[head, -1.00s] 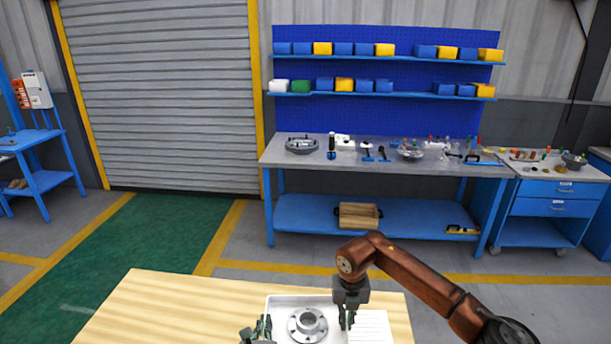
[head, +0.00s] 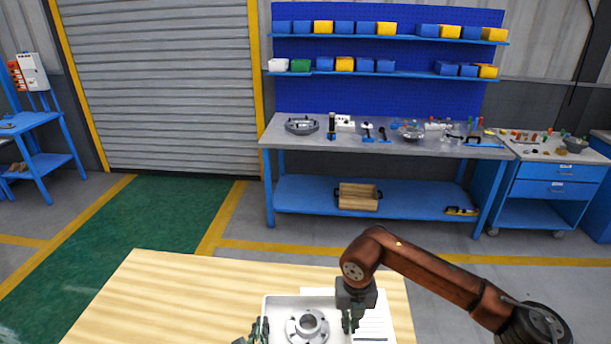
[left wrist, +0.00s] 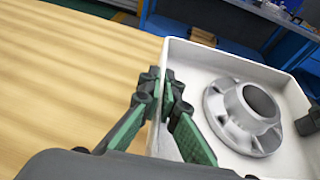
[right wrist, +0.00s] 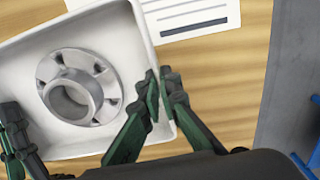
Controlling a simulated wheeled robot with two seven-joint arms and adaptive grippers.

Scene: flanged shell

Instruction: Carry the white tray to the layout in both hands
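The white tray (head: 280,302) is at the bottom of the head view, over the wooden table. A grey flanged part (head: 307,326) with a raised round hub lies in it. My left gripper (head: 261,329) is at the tray's left wall. In the left wrist view its green-padded fingers (left wrist: 163,92) pinch that wall. My right gripper (head: 350,319) is at the right wall. In the right wrist view its fingers (right wrist: 160,90) pinch that wall. The tray's near side is cut off in the head view. I cannot tell whether the tray touches the table.
A white printed sheet (head: 375,325) lies on the wooden table (head: 170,300), behind and right of the tray. The table's left part is bare. Beyond open floor stands a blue workbench (head: 380,150) with tools, and a drawer cabinet (head: 558,188) to its right.

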